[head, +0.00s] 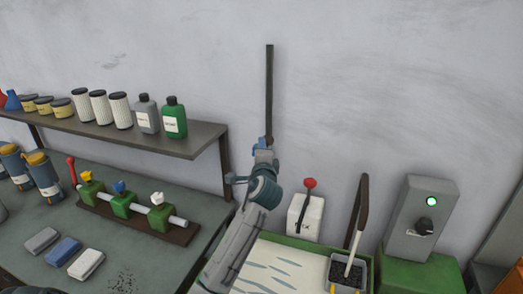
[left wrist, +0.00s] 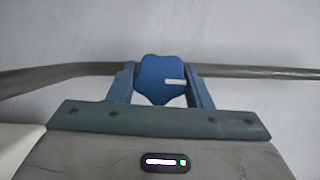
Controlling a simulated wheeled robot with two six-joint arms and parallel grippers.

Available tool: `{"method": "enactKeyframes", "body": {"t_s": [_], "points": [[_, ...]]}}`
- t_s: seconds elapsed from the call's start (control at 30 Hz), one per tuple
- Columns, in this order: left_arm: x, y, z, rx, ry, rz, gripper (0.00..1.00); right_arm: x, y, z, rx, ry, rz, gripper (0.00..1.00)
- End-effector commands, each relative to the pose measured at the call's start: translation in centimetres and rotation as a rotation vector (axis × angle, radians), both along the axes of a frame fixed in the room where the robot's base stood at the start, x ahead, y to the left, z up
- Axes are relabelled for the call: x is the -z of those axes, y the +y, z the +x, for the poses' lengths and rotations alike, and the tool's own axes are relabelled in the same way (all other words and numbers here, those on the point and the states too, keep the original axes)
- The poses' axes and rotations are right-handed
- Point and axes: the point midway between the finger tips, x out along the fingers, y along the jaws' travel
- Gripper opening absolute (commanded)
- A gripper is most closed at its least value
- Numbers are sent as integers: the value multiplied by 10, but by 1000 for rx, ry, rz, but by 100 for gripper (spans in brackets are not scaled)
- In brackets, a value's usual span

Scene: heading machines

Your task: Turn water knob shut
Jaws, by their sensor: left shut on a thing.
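The water knob (left wrist: 160,80) is a blue lobed knob with a small white mark, seen face-on in the left wrist view. It sits in front of a grey pipe (left wrist: 240,71) that crosses that view. In the head view the pipe (head: 269,90) runs upright along the wall. My left gripper (left wrist: 160,92) has one finger on each side of the knob and is shut on it. In the head view my left gripper (head: 262,150) is at the pipe's lower end, where the knob is mostly hidden.
A shelf (head: 180,145) with bottles and jars is left of my arm. Below it, a bench (head: 150,258) carries a manifold with yellow, blue and white handles. A red-tipped lever box (head: 305,215) and a grey control box (head: 415,225) stand right. The wall around the pipe is clear.

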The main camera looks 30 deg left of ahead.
Motion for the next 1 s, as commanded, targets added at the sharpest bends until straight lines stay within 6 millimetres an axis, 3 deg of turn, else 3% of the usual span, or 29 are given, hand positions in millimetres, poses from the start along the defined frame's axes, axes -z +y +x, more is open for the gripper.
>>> {"method": "enactKeyframes", "body": {"t_s": [0.7, 0.73, 0.8, 0.83, 1.0], "points": [[1, 0, 0, -1, -14, -74, 22, -4, -3, 0, -1, 0, -3, 36], [1, 0, 0, -1, -14, -74, 49, -4, -3, 0, -1, 0, -3, 36], [1, 0, 0, -1, -15, -73, 63, -4, -3, 0, -1, 0, -3, 36], [1, 0, 0, 0, -15, -73, 67, -4, -3, 0, -1, 0, -3, 36], [1, 0, 0, 0, -16, -73, 67, -4, -1, 0, -1, 0, -1, 36]]}}
